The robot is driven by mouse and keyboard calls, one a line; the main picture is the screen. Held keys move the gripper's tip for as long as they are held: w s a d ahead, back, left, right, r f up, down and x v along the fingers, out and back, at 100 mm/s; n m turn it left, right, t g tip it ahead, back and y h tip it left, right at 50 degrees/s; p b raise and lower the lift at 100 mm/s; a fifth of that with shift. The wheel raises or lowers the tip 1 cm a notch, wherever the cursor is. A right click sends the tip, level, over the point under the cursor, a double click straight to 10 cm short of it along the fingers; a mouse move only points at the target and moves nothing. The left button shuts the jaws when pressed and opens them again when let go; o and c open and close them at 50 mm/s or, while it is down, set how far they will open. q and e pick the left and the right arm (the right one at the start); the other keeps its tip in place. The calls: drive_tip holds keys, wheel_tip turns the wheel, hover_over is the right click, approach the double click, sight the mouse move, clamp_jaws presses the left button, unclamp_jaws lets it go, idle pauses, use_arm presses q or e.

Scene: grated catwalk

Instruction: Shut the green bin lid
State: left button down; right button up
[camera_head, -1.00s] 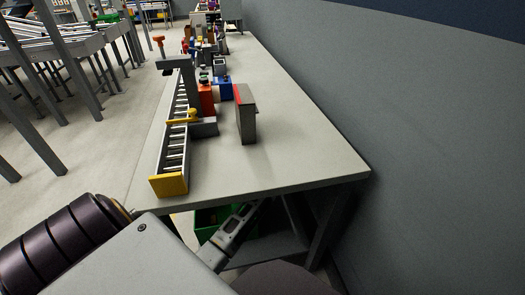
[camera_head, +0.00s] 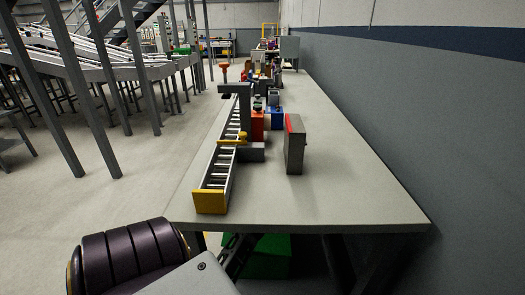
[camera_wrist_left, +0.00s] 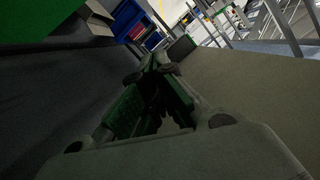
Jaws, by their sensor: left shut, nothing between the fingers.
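The green bin (camera_head: 270,262) is under the near end of the table in the head view, and the tabletop hides much of it. I cannot tell its lid from its body or how far the lid is open. A flat green surface (camera_wrist_left: 35,14) fills the upper left corner of the left wrist view. My left gripper (camera_wrist_left: 158,66) is shut and empty, apart from that surface. In the head view, part of my left arm reaches under the table's near edge beside the bin, and the fingertips are hidden. My right gripper is not in view.
The long grey table (camera_head: 330,195) carries a yellow-ended roller track (camera_head: 215,185), a grey box with a red edge (camera_head: 294,145) and several small items. Its front edge and leg frame the bin. A grey wall (camera_head: 450,130) runs along the right. Open floor (camera_head: 110,205) lies left.

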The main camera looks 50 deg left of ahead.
use_arm(q)
drive_tip(key=s+a+f+n+b, duration=0.2)
drive_tip(key=s+a+f, duration=0.2)
drive_tip(key=f, duration=0.2)
drive_tip(key=shift+s+f+n+t+h, duration=0.2)
drive_tip(key=shift+s+n+t+h, duration=0.1)
drive_tip(key=shift+s+h, duration=0.1)
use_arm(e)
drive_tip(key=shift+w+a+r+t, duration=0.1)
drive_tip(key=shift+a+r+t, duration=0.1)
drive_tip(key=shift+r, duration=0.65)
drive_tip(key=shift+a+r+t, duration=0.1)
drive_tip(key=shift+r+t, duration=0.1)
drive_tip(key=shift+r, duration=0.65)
use_arm(q)
drive_tip(key=shift+w, duration=0.1)
drive_tip(key=shift+r, duration=0.15)
wheel_tip(320, 180, up, 10)
